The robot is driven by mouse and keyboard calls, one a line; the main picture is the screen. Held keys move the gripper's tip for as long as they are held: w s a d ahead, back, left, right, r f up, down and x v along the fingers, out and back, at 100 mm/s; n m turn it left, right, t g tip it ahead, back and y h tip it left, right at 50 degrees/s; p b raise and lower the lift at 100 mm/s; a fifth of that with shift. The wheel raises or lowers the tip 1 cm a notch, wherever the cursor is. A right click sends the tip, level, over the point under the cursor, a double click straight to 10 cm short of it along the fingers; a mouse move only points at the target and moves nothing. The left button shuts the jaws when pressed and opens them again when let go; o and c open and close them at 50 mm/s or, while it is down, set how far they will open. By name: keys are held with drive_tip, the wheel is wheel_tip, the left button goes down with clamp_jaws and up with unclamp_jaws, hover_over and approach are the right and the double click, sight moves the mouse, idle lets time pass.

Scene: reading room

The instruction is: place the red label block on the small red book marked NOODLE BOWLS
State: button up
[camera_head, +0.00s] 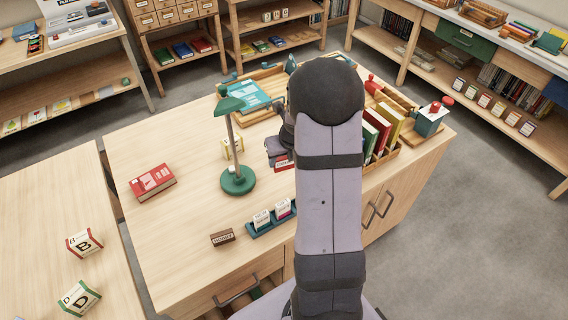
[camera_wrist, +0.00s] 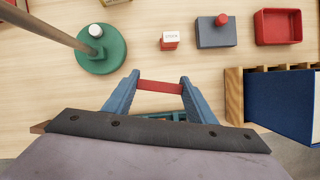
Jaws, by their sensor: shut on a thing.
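My gripper (camera_wrist: 160,84) is shut on the red label block (camera_wrist: 160,87); in the wrist view the block spans the gap between the two blue-grey fingers. In the head view my arm covers most of the gripper, and a bit of red and white (camera_head: 284,164) shows below it, too small to tell for sure. A red book (camera_head: 152,181) lies flat on the table left of the lamp, well apart from my gripper. Its cover lettering is too small to read. The book is not seen in the wrist view.
A green desk lamp (camera_head: 238,180) stands between my gripper and the red book; its base also shows in the wrist view (camera_wrist: 102,55). A teal card holder (camera_head: 271,222) and a brown label block (camera_head: 222,237) are near the front edge. Table around the red book is clear.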

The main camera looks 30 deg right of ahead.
drive_tip(key=shift+r, duration=0.8)
